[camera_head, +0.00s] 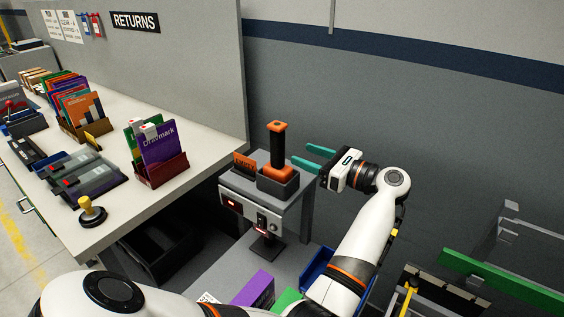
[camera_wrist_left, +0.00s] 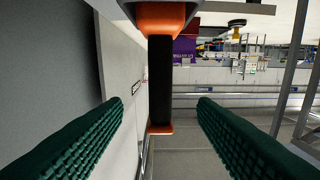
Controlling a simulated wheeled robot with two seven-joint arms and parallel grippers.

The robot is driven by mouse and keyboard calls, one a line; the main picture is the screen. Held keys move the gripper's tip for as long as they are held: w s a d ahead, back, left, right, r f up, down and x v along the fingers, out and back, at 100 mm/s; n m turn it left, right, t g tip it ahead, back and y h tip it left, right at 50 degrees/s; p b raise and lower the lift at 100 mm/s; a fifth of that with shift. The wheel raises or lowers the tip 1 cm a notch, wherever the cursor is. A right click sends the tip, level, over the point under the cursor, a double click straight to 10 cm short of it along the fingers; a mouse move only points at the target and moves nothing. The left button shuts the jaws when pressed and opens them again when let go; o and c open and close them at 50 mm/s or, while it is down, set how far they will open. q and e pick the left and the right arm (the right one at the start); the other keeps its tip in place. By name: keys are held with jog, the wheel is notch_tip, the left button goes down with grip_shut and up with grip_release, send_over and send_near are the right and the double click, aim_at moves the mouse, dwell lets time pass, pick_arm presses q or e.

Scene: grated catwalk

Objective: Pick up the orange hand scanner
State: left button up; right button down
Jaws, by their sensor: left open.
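The orange hand scanner (camera_head: 279,144) stands upright in a dark cradle (camera_head: 277,185) on a grey stand. It has a black handle with an orange cap on top and an orange body at the bottom. My left gripper (camera_head: 314,160) is open just right of the scanner in the head view, its green fingers pointing at it. In the left wrist view the scanner's black handle (camera_wrist_left: 160,80) shows upside down between the two open fingers (camera_wrist_left: 160,108), ahead of them, with a gap on both sides. My right gripper is not in view.
A small orange card holder (camera_head: 244,163) sits left of the cradle on the grey stand (camera_head: 250,207). The white returns counter (camera_head: 200,140) on the left carries books, devices and a yellow-knobbed stamp (camera_head: 91,210). A grey wall stands behind. A green-edged rack (camera_head: 500,280) is at lower right.

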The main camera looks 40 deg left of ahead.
aim_at(283, 145)
pick_arm(q)
jog(key=a, duration=0.1)
jog(key=a+p, duration=0.1)
jog(key=a, duration=0.1)
jog(key=s+a, duration=0.1)
jog(key=shift+a+r+p, duration=0.2)
jog(key=shift+a+p, duration=0.2)
jog(key=shift+a+f, duration=0.1)
jog(key=shift+a, duration=0.3)
jog(key=shift+a+p, duration=0.55)
jog(key=shift+p, duration=0.05)
jog(key=a+p, duration=0.2)
jog(key=a, duration=0.1)
jog(key=shift+s+a, duration=0.1)
jog(key=shift+a, duration=0.6)
jog(key=shift+d, duration=0.1)
jog(key=shift+c, duration=0.2)
grip_shut()
